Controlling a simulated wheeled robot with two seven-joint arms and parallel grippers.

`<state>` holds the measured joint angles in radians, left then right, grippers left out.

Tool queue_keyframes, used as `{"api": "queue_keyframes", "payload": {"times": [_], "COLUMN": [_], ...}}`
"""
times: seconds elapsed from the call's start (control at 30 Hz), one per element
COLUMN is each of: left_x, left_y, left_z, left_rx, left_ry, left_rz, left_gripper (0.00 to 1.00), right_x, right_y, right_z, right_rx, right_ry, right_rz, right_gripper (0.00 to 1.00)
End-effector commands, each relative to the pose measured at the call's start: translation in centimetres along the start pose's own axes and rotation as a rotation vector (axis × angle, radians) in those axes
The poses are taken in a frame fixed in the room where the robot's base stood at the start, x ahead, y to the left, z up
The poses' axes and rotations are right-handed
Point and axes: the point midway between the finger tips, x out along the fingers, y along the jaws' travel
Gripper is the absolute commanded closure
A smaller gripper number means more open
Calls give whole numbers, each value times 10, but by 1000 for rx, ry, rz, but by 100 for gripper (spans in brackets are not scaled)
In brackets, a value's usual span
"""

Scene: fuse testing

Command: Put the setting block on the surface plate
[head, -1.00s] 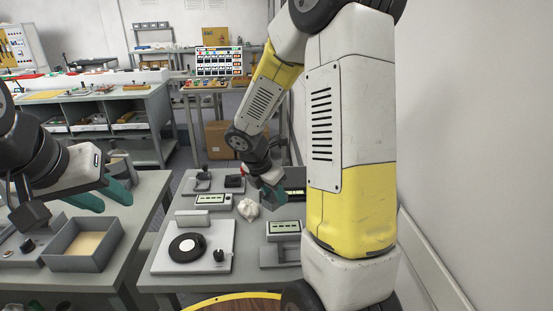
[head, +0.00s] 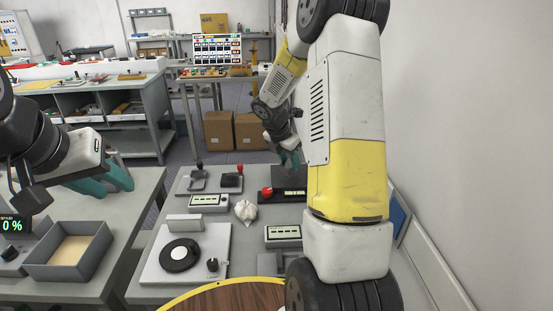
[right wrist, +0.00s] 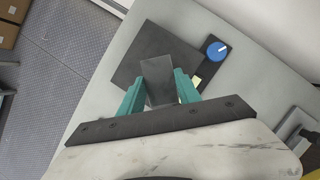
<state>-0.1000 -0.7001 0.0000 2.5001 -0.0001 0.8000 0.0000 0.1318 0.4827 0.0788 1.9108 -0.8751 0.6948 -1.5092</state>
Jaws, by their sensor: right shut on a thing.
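The setting block looks like a dark grey rectangular block (right wrist: 157,72) between the teal fingers of my right gripper (right wrist: 159,88) in the right wrist view. The gripper is shut on it. A dark flat square, which looks like the surface plate (right wrist: 130,70), lies below the block; I cannot tell whether they touch. In the head view, my right gripper (head: 290,159) is over the dark plate (head: 289,180) at the back right of the near bench, and the block is not clear there. My left gripper (head: 112,178) is open and empty above the left bench.
A blue knob (right wrist: 216,49) is beside the dark plate. A red knob (head: 266,191) and a display are at the plate's front. A crumpled white cloth (head: 245,210), meters and a turntable-like device (head: 180,255) occupy the bench. A grey tray (head: 70,250) stands left.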

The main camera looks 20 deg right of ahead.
Motion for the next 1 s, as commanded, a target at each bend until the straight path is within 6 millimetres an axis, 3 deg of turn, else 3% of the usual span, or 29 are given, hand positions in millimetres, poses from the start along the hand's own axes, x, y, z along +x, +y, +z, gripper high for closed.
{"api": "queue_keyframes", "payload": {"times": [0.33, 0.6, 0.97, 1.0], "left_x": [0, 0, 0, 0], "left_y": [0, 0, 0, 0], "left_z": [0, 0, 0, 0], "left_rx": [0, 0, 0, 0], "left_ry": [0, 0, 0, 0], "left_rz": [0, 0, 0, 0], "left_gripper": [64, 64, 64, 64], "right_x": [12, 43, 46, 47], "right_y": [10, 10, 10, 10], "right_z": [24, 10, 9, 8], "right_rx": [2, -2, -1, -1], "right_ry": [-1, -1, -1, 0], "right_rz": [2, 1, 1, 0], "right_gripper": [100, 100, 100, 54]}}
